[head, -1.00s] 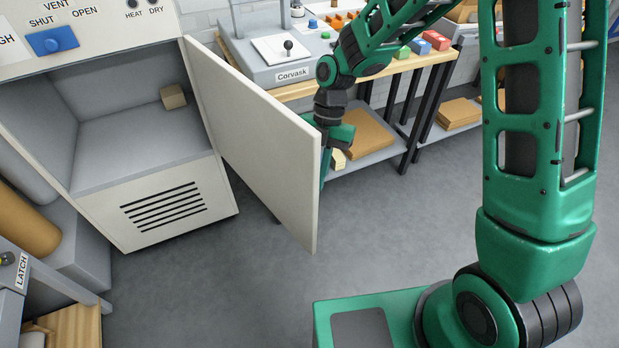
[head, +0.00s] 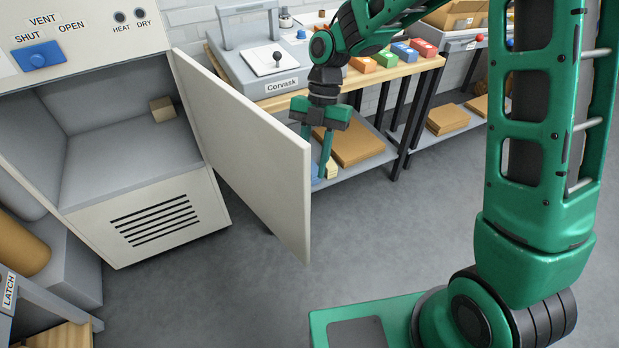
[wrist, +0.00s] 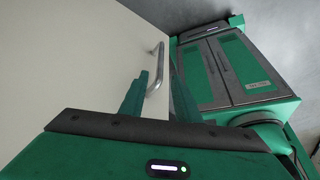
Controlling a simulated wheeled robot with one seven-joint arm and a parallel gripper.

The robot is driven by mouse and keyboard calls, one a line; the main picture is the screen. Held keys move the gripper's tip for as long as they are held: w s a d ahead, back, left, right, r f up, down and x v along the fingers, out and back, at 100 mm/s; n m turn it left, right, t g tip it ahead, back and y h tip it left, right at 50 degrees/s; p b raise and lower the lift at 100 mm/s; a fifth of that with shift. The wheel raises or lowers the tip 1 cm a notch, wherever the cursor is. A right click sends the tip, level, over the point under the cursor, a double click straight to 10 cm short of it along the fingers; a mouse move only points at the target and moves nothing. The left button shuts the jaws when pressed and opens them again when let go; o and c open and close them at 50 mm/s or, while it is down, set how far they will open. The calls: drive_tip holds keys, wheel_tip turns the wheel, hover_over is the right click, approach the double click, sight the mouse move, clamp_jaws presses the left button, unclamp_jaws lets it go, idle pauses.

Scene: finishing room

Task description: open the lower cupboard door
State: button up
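The cupboard door (head: 245,145) is a cream panel, swung wide open from its hinge side at the cabinet's right edge. The cupboard's grey interior (head: 125,150) shows, with a small tan block (head: 162,109) at the back. In the head view my gripper (head: 317,172) is just beyond the door's free edge, on its outer side, fingers pointing down. The wrist view shows the door's outer face (wrist: 85,60) and its metal bar handle (wrist: 155,68). The handle appears between my two spread fingers; I cannot tell whether they touch it. The door hides the handle in the head view.
A wooden-topped bench (head: 400,68) with a grey press and coloured blocks stands behind the door. A blue vent slider (head: 39,56) sits above the opening. Grey floor (head: 240,285) is clear in front.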

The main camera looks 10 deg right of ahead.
drive_tip(key=shift+v, duration=2)
drive_tip(key=s+d+r+m+t+h, duration=0.1)
drive_tip(key=s+d+r+m, duration=0.25)
drive_tip(key=d+m, duration=0.55)
drive_tip(key=s+d+r+m+t, duration=0.2)
drive_tip(key=s+d+m, duration=0.2)
drive_tip(key=d+m, duration=0.5)
drive_tip(key=s+d+m+t+h, duration=0.1)
drive_tip(key=s+d+m, duration=1.1)
drive_tip(key=s+m, duration=0.5)
drive_tip(key=shift+s+d+r+m, duration=0.3)
drive_tip(key=shift+d+m, duration=0.1)
drive_tip(key=shift+m, duration=0.3)
